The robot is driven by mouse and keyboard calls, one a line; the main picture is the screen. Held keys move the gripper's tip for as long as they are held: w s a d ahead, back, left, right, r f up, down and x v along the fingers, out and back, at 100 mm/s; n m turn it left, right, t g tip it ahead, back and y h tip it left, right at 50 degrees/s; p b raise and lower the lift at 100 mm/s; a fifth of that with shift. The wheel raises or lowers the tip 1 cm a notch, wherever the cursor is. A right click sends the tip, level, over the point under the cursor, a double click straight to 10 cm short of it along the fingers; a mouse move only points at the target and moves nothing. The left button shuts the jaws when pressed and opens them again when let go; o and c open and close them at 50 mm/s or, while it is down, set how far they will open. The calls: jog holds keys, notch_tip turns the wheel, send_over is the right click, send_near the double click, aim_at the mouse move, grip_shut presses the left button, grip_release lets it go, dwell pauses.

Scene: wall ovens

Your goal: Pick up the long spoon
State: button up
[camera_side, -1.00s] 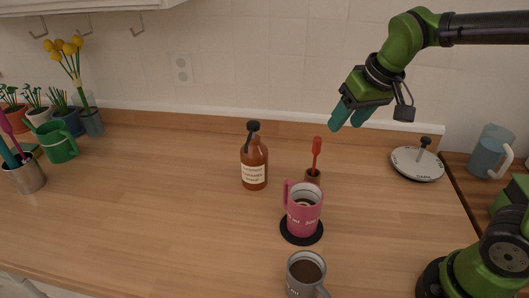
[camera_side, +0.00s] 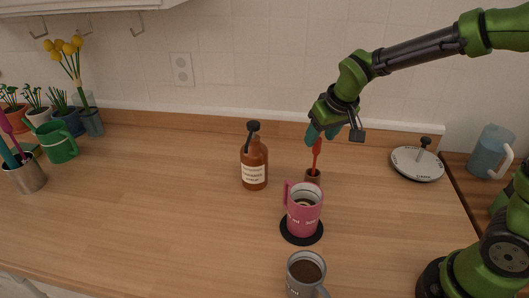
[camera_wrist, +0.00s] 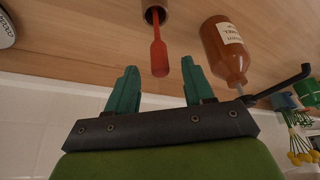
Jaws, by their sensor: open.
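A long red spoon (camera_side: 316,155) stands upright in a small brown holder (camera_side: 312,174), just behind the pink mug. My gripper (camera_side: 321,137) is open, its teal fingers pointing down around the height of the spoon's top end. In the wrist view, the red spoon (camera_wrist: 158,55) shows in the gap between the two open fingers (camera_wrist: 158,78), with its lower end in the holder (camera_wrist: 153,12). No contact between the fingers and the spoon can be made out.
An amber syrup bottle (camera_side: 254,165) with a black pump stands left of the spoon. A pink mug (camera_side: 303,213) on a black coaster (camera_side: 301,239) and a grey mug (camera_side: 303,277) are in front. A round white lidded piece (camera_side: 417,165) lies right. The left-middle counter is clear.

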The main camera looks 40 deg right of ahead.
aim_at(315, 145)
jog(key=x, duration=0.5)
jog(key=shift+c, duration=0.4)
grip_shut()
